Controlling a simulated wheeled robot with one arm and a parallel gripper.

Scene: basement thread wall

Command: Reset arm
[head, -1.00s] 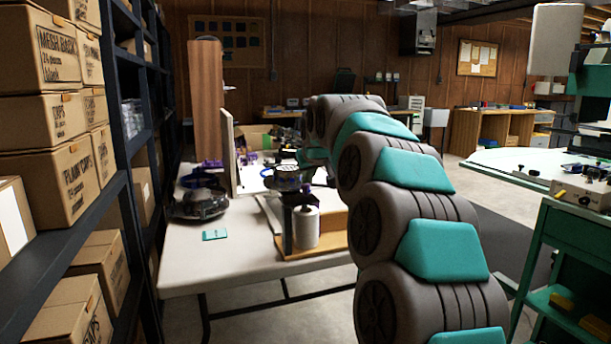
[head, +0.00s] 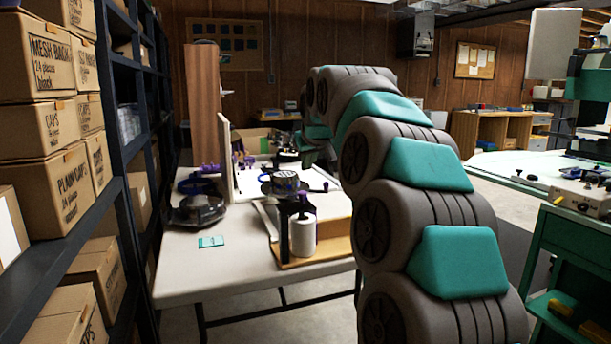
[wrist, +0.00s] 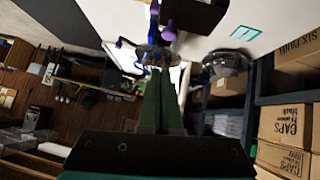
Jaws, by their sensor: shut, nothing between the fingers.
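My gripper (wrist: 159,76) shows in the wrist view as two long green fingers. They lie together, with nothing between them. In the head view my grey and teal arm rises at the right and bends away over the far right side of the white table (head: 190,275). The gripper itself is hard to make out there. In the wrist view the fingertips point toward a purple and dark device, and I cannot tell how far apart they are.
On the table are a wooden base with a white thread cone (head: 303,233), a dark round device (head: 197,211) and a teal card (head: 211,241). Shelves of cardboard boxes (head: 60,190) line the left. A green cart (head: 565,235) stands at the right.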

